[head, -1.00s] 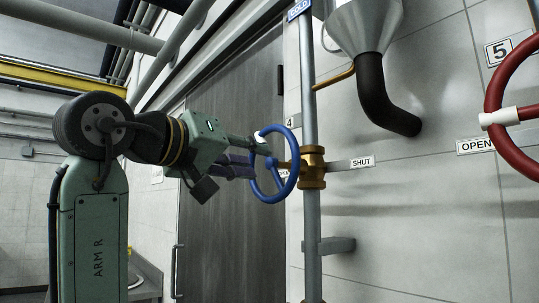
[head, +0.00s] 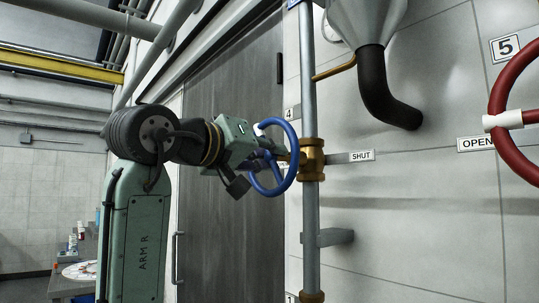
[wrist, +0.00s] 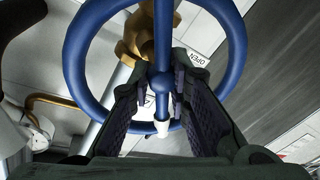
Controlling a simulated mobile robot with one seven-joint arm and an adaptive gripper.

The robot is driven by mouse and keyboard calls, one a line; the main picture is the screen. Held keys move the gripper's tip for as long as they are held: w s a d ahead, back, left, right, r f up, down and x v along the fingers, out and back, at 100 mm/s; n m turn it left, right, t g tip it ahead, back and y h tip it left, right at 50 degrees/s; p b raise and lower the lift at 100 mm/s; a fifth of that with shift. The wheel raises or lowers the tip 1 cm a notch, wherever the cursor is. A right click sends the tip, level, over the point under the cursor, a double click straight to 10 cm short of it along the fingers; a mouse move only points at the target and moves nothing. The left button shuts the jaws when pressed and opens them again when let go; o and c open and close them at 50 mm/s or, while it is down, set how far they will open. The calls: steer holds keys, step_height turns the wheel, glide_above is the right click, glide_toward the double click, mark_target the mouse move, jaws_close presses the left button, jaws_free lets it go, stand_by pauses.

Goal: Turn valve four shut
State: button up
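Valve four is a blue handwheel (head: 291,165) on a brass body (head: 312,160), set in a vertical grey pipe. A "4" plate (head: 289,113) is behind it. A white mark (head: 259,131) sits on the wheel's upper left rim. My gripper (wrist: 162,84) is at the wheel, reaching in from the left in the head view. In the wrist view its two fingers stand apart on either side of a spoke and the white mark, near the blue hub (wrist: 161,82). Gaps show beside the spoke; I cannot tell whether a finger touches the rim.
A SHUT label (head: 362,155) is right of the valve. A red handwheel (head: 500,100) marked 5 is at the far right. A black elbow pipe (head: 382,90) is above right. A grey door (head: 228,90) stands behind my arm.

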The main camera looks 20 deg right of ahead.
steer(key=shift+w+f, duration=0.1)
jaws_close()
stand_by(0.4)
